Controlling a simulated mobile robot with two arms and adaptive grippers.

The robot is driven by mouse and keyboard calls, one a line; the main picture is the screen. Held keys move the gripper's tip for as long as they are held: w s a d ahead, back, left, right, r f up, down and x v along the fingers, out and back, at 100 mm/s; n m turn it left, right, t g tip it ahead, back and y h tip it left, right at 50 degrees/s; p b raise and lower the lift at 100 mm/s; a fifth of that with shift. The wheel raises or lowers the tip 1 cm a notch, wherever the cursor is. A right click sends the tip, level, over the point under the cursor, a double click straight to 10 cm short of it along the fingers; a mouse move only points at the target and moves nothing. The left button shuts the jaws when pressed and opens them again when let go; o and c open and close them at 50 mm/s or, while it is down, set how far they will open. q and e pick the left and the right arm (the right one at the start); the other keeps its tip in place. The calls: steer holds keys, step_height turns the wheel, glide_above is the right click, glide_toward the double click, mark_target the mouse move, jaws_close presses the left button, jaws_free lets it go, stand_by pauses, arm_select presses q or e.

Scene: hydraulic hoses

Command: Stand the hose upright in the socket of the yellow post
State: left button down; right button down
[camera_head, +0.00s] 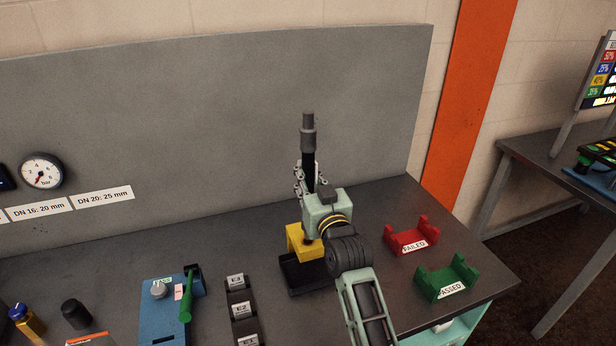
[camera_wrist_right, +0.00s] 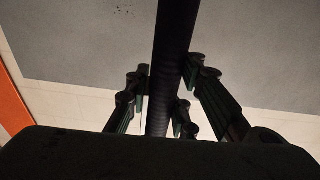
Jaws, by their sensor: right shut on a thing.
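The hose (camera_head: 308,135) is black with a grey metal end fitting and stands upright above the bench in the head view. My right gripper (camera_head: 307,180) is shut on the hose. In the right wrist view the hose (camera_wrist_right: 172,60) runs between the fingers of the right gripper (camera_wrist_right: 162,105). The yellow post (camera_head: 303,243) stands on a black base just below and partly behind the gripper. My right wrist and arm hide part of the post, and whether the hose's lower end is inside the socket cannot be told. My left gripper is not in view.
A red FAILED cradle (camera_head: 411,237) and a green PASSED cradle (camera_head: 447,281) stand to the right. A blue fixture with a green handle (camera_head: 186,297) and black numbered blocks (camera_head: 240,309) stand left of the post. A grey panel (camera_head: 200,130) rises behind the bench.

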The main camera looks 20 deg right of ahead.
steer(key=shift+r, duration=0.2)
steer(key=shift+f+b, duration=1.15)
steer(key=shift+f, duration=0.9)
steer(key=c, duration=1.4)
jaws_free()
steer(key=shift+s, duration=0.1)
steer(key=shift+f, duration=0.25)
steer(key=s, duration=1.2)
steer(key=shift+f, duration=0.25)
steer(key=shift+f, duration=0.1)
